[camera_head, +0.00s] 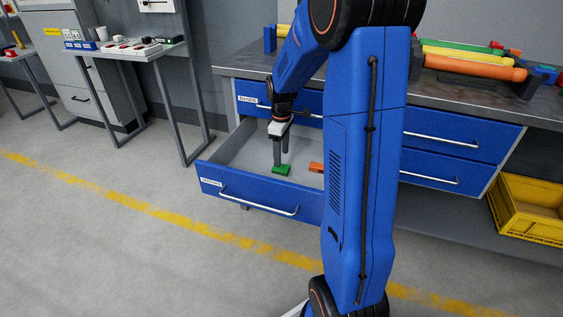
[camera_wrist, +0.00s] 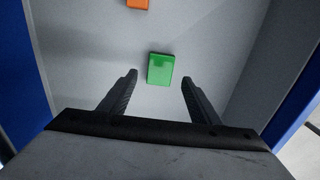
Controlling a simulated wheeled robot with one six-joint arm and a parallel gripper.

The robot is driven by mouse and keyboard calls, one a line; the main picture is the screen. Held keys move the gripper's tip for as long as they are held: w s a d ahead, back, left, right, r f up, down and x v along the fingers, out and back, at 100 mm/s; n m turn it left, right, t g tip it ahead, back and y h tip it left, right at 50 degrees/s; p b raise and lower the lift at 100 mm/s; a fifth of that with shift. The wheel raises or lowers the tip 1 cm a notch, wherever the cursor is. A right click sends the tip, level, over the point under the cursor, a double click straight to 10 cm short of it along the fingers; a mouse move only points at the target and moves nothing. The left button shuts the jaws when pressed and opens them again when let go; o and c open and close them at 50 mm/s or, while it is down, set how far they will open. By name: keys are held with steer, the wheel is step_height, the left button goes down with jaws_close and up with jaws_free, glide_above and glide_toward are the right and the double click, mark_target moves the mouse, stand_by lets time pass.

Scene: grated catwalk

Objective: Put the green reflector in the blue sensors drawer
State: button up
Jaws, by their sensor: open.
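The green reflector (camera_head: 281,170) lies on the grey floor of the open blue drawer (camera_head: 245,192); the label on the drawer's front is too small to read. My gripper (camera_head: 281,160) reaches down into this drawer just above the reflector. In the wrist view the fingers (camera_wrist: 158,82) are spread apart with nothing between them that they touch. The green reflector (camera_wrist: 160,69) shows just beyond the fingertips, roughly centred between them, apart from both. The head view does not clearly show the gap between fingertips and reflector.
An orange piece (camera_head: 316,167) also lies in the drawer, partly hidden by my arm; it shows in the wrist view (camera_wrist: 137,3) at the top edge. Closed drawers (camera_head: 445,135) are in the bench. A yellow crate (camera_head: 530,208) stands at right. The floor in front is clear.

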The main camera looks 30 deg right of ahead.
mark_target(281, 168)
step_height(281, 168, up, 7)
steer(key=s+a+r+m+t, duration=0.1)
steer(key=s+a+r+m, duration=0.1)
steer(key=s+a+r, duration=0.45)
steer(key=s+a+r+m+t, duration=0.15)
steer(key=s+a, duration=0.25)
steer(key=s, duration=0.5)
steer(key=s+a+m+t, duration=0.2)
steer(key=s+a+m, duration=0.2)
steer(key=s, duration=1)
steer(key=shift+s+a, duration=0.4)
steer(key=shift+a, duration=0.25)
steer(key=shift+c, duration=0.3)
